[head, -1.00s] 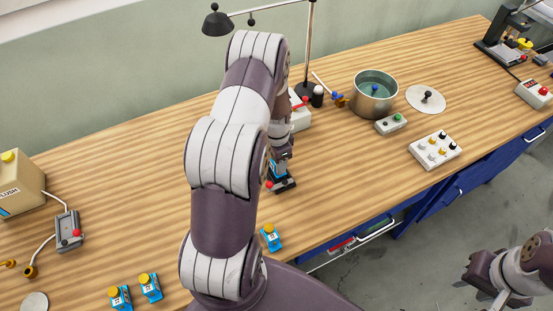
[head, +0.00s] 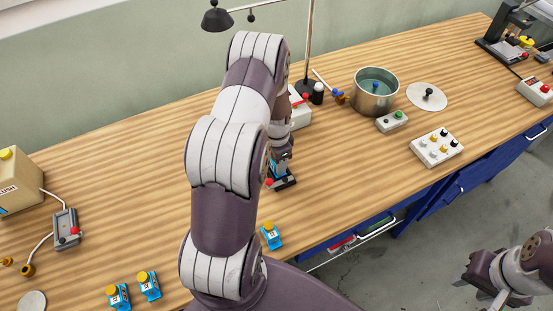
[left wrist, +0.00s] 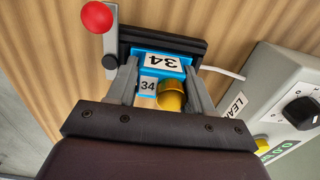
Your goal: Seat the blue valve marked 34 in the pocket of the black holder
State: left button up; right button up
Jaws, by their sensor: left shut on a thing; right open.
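The blue valve (left wrist: 160,64) marked 34, with a yellow cap, is between the fingers of my left gripper (left wrist: 161,84), which is shut on it. The black holder (left wrist: 165,36) is right at the valve's far side in the left wrist view; I cannot tell how deep the valve sits in the pocket. A lever with a red ball (left wrist: 97,17) stands at the holder's left. In the head view, my arm partly hides the valve (head: 279,171) and holder (head: 285,183). My right gripper (head: 480,285) is open and empty beyond the bench's front edge.
A grey box (left wrist: 290,95) with a black knob stands close right of the holder. Other blue valves with yellow caps (head: 271,236) (head: 149,286) (head: 118,297) stand along the front. A metal pot (head: 375,92) and button boxes (head: 436,148) are further right.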

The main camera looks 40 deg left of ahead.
pick_arm(q)
jog(key=o, duration=1.3)
jog(key=shift+c, duration=0.2)
jog(key=shift+f, duration=0.1)
notch_tip(320, 180, up, 7)
jog(key=p, duration=0.5)
jog(key=shift+p, duration=0.35)
